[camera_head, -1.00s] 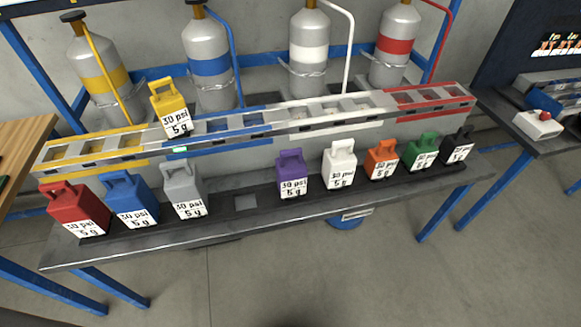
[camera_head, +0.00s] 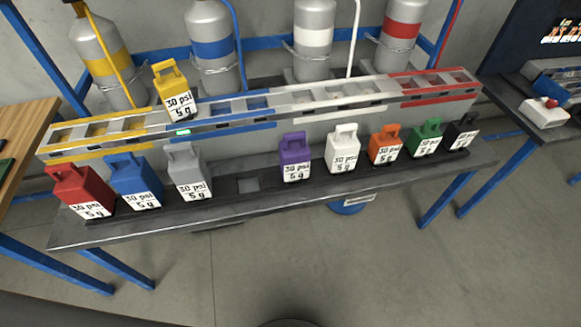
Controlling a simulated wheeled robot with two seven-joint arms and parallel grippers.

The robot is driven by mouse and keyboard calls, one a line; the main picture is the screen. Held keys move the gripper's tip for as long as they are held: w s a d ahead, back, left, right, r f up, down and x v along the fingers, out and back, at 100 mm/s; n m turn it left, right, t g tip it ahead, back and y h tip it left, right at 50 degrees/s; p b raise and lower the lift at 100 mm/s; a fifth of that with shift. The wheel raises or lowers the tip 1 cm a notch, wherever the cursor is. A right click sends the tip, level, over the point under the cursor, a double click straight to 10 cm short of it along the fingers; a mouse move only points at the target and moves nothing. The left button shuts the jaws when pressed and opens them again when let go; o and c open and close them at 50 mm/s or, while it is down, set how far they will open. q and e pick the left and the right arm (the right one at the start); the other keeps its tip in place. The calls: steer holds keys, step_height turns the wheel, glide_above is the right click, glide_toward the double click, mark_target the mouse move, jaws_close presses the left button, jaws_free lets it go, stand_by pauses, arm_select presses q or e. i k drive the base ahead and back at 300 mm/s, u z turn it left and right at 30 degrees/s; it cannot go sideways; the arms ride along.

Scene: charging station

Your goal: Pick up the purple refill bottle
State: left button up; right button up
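The purple refill bottle (camera_head: 294,158) stands upright on the dark front strip of the bench, right of the middle. It has a handle on top and a white label reading "30 psi 5 g". An empty square slot is to its left and the white bottle (camera_head: 343,149) is to its right, with a gap between. Neither of my grippers shows in the head view.
Red (camera_head: 79,191), blue (camera_head: 134,182) and grey (camera_head: 188,172) bottles stand to the left; orange (camera_head: 386,146), green (camera_head: 426,138) and black (camera_head: 462,133) ones to the right. A yellow bottle (camera_head: 173,88) sits in the raised rack (camera_head: 330,92). Gas cylinders stand behind. The floor (camera_head: 370,260) in front is clear.

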mark_target(295, 154)
steer(key=z, duration=0.05)
steer(key=k, duration=0.45)
steer(key=z, duration=2.05)
steer(key=i, duration=1.5)
steer(key=u, duration=2.05)
